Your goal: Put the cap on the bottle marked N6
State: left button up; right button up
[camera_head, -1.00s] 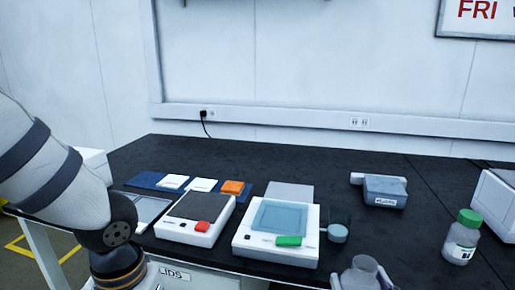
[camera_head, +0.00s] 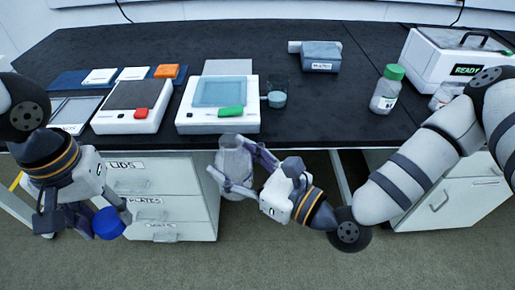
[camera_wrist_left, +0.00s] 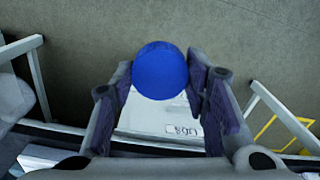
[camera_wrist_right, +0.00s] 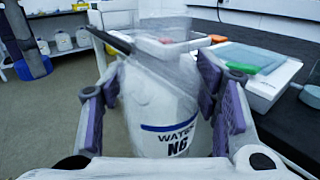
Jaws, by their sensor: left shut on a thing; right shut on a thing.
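My left gripper (camera_head: 97,222) is shut on a blue cap (camera_head: 108,224) at the lower left of the head view, in front of the drawers. The cap also shows as a round blue disc between the fingers in the left wrist view (camera_wrist_left: 160,70). My right gripper (camera_head: 228,160) is shut around a clear, uncapped bottle (camera_head: 236,158) in front of the bench edge. In the right wrist view the bottle (camera_wrist_right: 160,115) looks upright and its label reads "WATER N6". The cap and bottle are well apart, with the drawers between them in the head view.
The dark bench (camera_head: 340,110) carries two white devices (camera_head: 135,105) (camera_head: 220,105), a small beaker (camera_head: 277,97), a grey block (camera_head: 320,56), a green-capped bottle (camera_head: 387,90) and a white box reading READY (camera_head: 450,60). Drawers (camera_head: 160,195) stand below. Floor space in front is free.

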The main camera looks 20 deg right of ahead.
dwell(0.3)
pick_arm(q)
jog(key=w+d+r, duration=0.6)
jog(key=d, duration=0.3)
send_near(229, 134)
jog(key=s+f, duration=0.1)
jog(key=s, duration=0.1)
jog(key=shift+w+a+f+m, duration=0.1)
jog(key=shift+a+f+m, duration=0.1)
jog(key=shift+m, duration=0.1)
jog(key=shift+f, duration=0.1)
jog(key=shift+f, duration=1.9)
jog(key=shift+f, duration=0.1)
jog(key=shift+f, duration=0.8)
jog(key=shift+f, duration=0.55)
